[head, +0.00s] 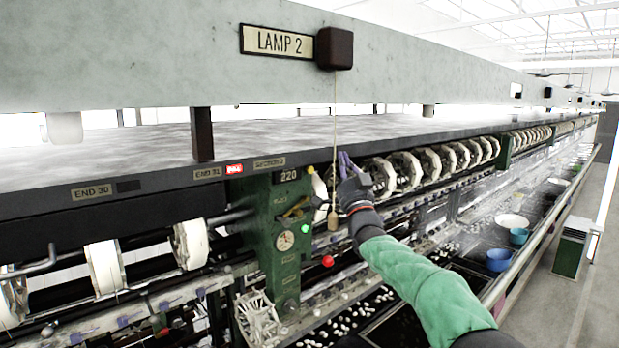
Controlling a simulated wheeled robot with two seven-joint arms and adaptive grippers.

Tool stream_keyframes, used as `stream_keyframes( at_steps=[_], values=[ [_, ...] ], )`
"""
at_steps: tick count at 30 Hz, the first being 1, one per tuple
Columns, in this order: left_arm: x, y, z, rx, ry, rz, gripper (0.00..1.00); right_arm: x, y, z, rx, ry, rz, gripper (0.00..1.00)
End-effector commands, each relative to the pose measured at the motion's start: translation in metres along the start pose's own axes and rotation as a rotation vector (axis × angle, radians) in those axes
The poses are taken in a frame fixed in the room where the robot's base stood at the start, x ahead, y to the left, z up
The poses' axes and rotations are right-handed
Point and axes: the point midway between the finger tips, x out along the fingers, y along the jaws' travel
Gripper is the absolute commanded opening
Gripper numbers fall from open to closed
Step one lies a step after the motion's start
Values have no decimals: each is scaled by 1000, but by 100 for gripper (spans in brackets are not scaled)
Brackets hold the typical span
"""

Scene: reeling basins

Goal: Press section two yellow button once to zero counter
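A green control post (283,235) stands in the middle of the head view, below the SECTION 2 label (269,162). Its counter (288,175) reads 220. A yellowish, lever-like part (296,207) sits on the post; I cannot make out a distinct yellow button. A green button (305,229) and a red knob (328,261) are lower on its right side. My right gripper (346,163) is right of the post, beside the hanging cord and apart from the post's face. Its fingers are small and partly confused with the reels behind. My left gripper is not in view.
A cord with a wooden handle (333,221) hangs from the LAMP 2 box (334,48) between post and gripper. White reels (405,171) line the machine. Basins (499,260) stand at right.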

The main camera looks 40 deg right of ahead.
Motion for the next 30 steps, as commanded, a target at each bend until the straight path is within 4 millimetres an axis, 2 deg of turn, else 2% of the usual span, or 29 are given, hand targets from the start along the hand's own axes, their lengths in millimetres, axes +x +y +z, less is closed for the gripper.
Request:
stream_keyframes(
  at_steps=[6, 12, 18, 30],
  values=[
    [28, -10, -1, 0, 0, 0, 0, -19, 14, 19, 0, -2, 1, 0],
    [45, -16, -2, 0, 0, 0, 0, -31, 22, 30, 0, -1, 0, 0],
    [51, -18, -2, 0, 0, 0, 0, -34, 25, 34, 0, -1, 0, 0],
    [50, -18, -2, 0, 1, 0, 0, -34, 25, 34, 0, -1, 0, 0]
  ],
)
